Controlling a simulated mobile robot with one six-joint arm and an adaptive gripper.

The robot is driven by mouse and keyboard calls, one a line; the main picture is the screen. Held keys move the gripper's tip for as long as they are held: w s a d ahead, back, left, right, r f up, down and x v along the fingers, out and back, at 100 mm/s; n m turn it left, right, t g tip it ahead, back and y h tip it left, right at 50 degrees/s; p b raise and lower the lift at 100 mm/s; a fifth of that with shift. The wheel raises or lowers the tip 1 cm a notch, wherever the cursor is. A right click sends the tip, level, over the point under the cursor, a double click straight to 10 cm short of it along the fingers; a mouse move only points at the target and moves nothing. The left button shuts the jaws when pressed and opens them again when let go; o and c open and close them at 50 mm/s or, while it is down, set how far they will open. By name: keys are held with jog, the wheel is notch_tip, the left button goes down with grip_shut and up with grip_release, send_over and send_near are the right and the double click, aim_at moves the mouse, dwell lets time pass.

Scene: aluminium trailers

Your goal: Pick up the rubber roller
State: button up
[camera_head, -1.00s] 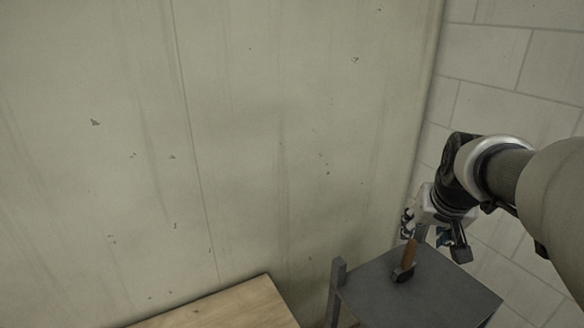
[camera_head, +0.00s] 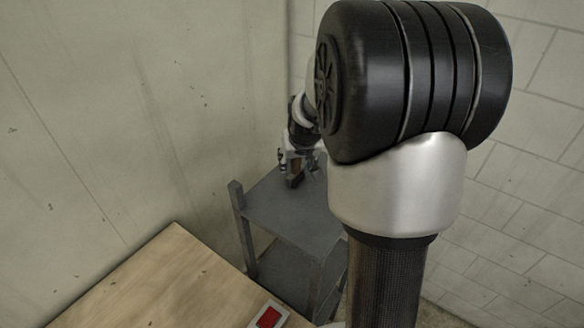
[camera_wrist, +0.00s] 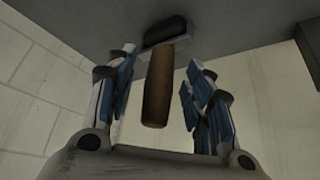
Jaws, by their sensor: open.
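The rubber roller (camera_wrist: 157,85) has a brown handle and a dark roller end. In the wrist view its handle lies between the two blue-padded fingers of my gripper (camera_wrist: 160,70), with a visible gap on both sides. The dark end rests at the grey surface above it in the picture. My gripper is open. In the head view the roller (camera_head: 296,174) is small on the grey stand, and my gripper (camera_head: 294,163) is over it, partly hidden by my arm.
The grey stand (camera_head: 275,215) has a lower shelf and a raised corner post, beside a pale wall (camera_head: 110,110). A wooden table (camera_head: 160,285) is in front at left, with a red-faced item (camera_head: 269,318) at its edge. A block wall (camera_head: 530,180) is at right.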

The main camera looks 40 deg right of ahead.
jog(key=shift+x, duration=0.8)
jog(key=shift+c, duration=0.2)
grip_shut()
